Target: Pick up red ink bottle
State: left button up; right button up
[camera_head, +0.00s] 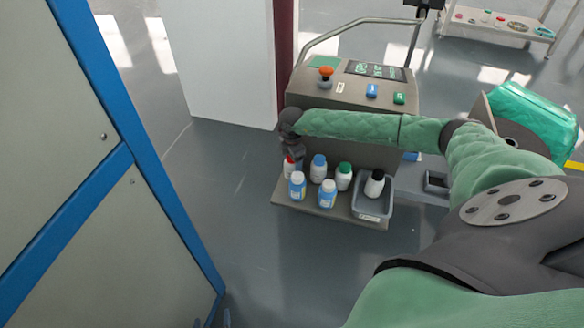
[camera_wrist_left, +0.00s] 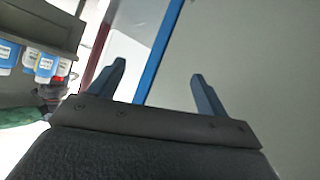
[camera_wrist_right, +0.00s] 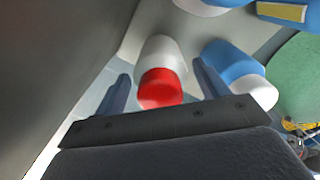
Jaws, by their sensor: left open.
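The red ink bottle, white with a red cap, stands at the left end of the shelf, partly hidden by my right gripper in the head view (camera_head: 288,170). In the right wrist view the bottle (camera_wrist_right: 161,85) lies between the two fingers of my right gripper (camera_wrist_right: 158,88). The right fingers are apart, with a visible gap on the left side of the bottle; the right gripper (camera_head: 291,153) comes from above. My left gripper (camera_wrist_left: 156,82) is open and empty, away from the bottles. A bit of red (camera_wrist_left: 64,68) shows among bottles in the left wrist view.
Close by stand a blue-capped bottle (camera_head: 318,169), a green-capped bottle (camera_head: 343,177) and two blue bottles with white caps (camera_head: 297,187). A black-capped bottle (camera_head: 374,184) stands in a grey tray (camera_head: 374,208). The console (camera_head: 310,90) rises behind. A blue-framed panel (camera_head: 130,140) is left.

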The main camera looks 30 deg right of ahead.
jog(key=c, duration=0.9)
jog(key=shift+r, duration=0.15)
